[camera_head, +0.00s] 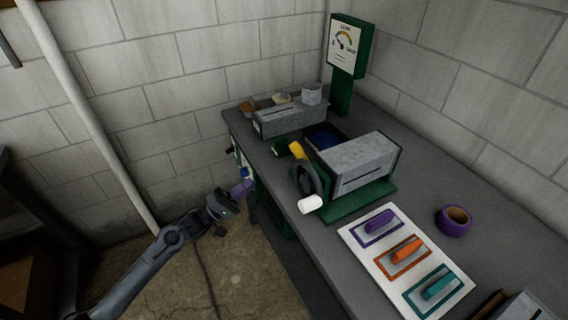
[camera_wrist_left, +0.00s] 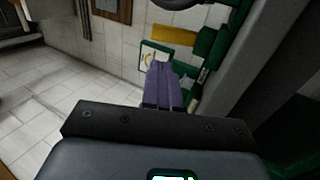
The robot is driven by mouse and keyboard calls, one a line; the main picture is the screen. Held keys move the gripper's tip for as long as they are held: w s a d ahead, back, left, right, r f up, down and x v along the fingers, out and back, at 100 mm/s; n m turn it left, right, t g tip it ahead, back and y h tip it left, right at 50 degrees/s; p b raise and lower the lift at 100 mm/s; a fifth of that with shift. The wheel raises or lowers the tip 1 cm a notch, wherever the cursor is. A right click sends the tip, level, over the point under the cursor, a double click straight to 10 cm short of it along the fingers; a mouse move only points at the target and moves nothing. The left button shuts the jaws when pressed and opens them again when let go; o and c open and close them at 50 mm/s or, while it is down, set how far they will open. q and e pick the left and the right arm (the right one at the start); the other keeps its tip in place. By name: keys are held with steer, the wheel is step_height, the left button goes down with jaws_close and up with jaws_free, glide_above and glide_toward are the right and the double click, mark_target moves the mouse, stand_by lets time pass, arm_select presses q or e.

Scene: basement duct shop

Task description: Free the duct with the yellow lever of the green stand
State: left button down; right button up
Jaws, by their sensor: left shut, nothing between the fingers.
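The grey metal duct (camera_head: 362,162) sits on the green stand (camera_head: 345,211) on the bench. The yellow lever (camera_head: 296,150) rises at the stand's left end, beside a dark ring and a white knob (camera_head: 310,204). My left gripper (camera_head: 243,187), with purple fingers, is off the bench's left edge, apart from the lever and lower left of it. In the left wrist view its fingers (camera_wrist_left: 163,85) are together and empty. A yellow bar (camera_wrist_left: 175,35) beside green parts shows beyond them; I cannot tell if it is the lever. My right gripper is out of view.
A grey tray (camera_head: 290,122) with small items stands behind the duct. A green gauge post (camera_head: 347,45) stands at the back. A white board (camera_head: 405,262) with purple, orange and teal tools and a purple tape roll (camera_head: 453,221) lie in front. Floor left of the bench is open.

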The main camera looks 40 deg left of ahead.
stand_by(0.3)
arm_select(q)
steer(key=b+x, duration=0.2)
steer(key=x, duration=1.2)
